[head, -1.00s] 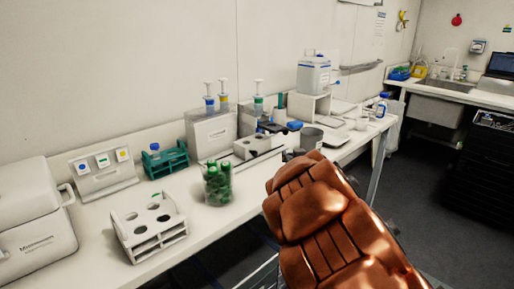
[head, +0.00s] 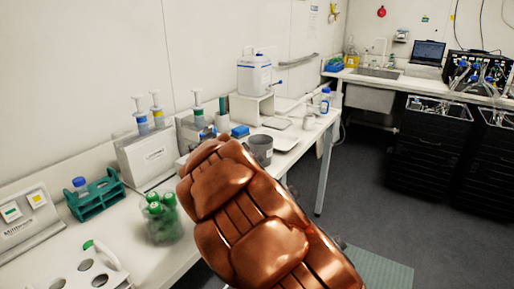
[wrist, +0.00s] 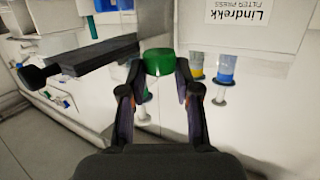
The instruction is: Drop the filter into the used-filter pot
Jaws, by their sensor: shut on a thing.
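In the wrist view my gripper (wrist: 158,82) is shut on a round green piece (wrist: 158,62), which I take to be the filter. It sits between the two fingertips. In the head view my copper-coloured arm hides the gripper and the filter. A dark grey open pot (head: 261,150) stands on the bench just beyond the arm, apart from it. I take it to be the used-filter pot; no label on it is readable. Its inside cannot be made out.
A glass jar of green-capped tubes (head: 162,226) and a teal rack (head: 96,200) stand left of my arm. A white box with syringes (head: 150,155) stands behind. A dark bar (wrist: 95,56) crosses the wrist view's left. Floor to the right is open.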

